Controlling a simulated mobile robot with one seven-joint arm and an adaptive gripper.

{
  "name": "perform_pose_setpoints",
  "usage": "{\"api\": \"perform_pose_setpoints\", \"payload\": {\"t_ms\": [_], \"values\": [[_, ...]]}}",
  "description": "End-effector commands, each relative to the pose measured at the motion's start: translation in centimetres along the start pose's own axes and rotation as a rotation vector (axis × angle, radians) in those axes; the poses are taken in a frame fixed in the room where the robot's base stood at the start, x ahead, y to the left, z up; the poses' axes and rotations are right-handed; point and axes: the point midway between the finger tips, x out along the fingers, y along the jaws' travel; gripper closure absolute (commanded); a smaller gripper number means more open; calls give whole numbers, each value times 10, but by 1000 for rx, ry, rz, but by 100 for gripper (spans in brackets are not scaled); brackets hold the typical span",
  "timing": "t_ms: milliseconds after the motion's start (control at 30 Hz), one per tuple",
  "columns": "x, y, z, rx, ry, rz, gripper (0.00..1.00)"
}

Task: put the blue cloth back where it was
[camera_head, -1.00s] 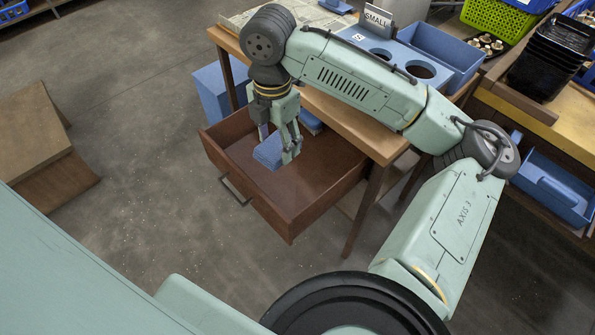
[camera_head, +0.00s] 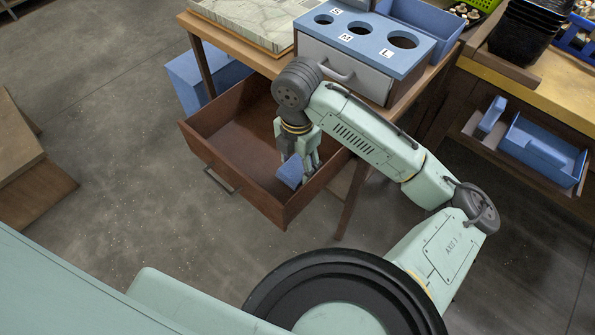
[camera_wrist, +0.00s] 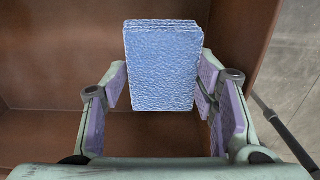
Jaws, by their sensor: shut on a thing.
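The blue cloth (camera_head: 289,172) is a folded, textured block, and in the wrist view it (camera_wrist: 162,65) stands between the two fingers. My gripper (camera_head: 303,165) is shut on it, down inside the open brown drawer (camera_head: 228,172). In the wrist view, the fingers of my gripper (camera_wrist: 162,88) flank the cloth's sides and the brown drawer boards (camera_wrist: 50,60) lie behind it. I cannot tell whether the cloth touches the drawer floor. My arm hides the back right part of the drawer.
The drawer hangs out from a wooden table (camera_head: 235,45). On the table stand a blue sizing box with holes (camera_head: 375,38) and a stone-patterned board (camera_head: 250,18). A blue bin (camera_head: 200,85) stands beside the drawer. The drawer's left part is empty.

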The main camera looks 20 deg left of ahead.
Motion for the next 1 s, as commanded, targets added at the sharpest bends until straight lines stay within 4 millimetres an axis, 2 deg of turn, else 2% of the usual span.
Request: {"api": "perform_pose_setpoints", "payload": {"t_ms": [300, 733, 767, 867, 1000], "values": [[39, 0, 0, 1, 1, -1, 73], [47, 0, 0, 0, 0, 0, 73], [45, 0, 0, 0, 0, 0, 45], [45, 0, 0, 0, 0, 0, 38], [45, 0, 0, 0, 0, 0, 38]]}}
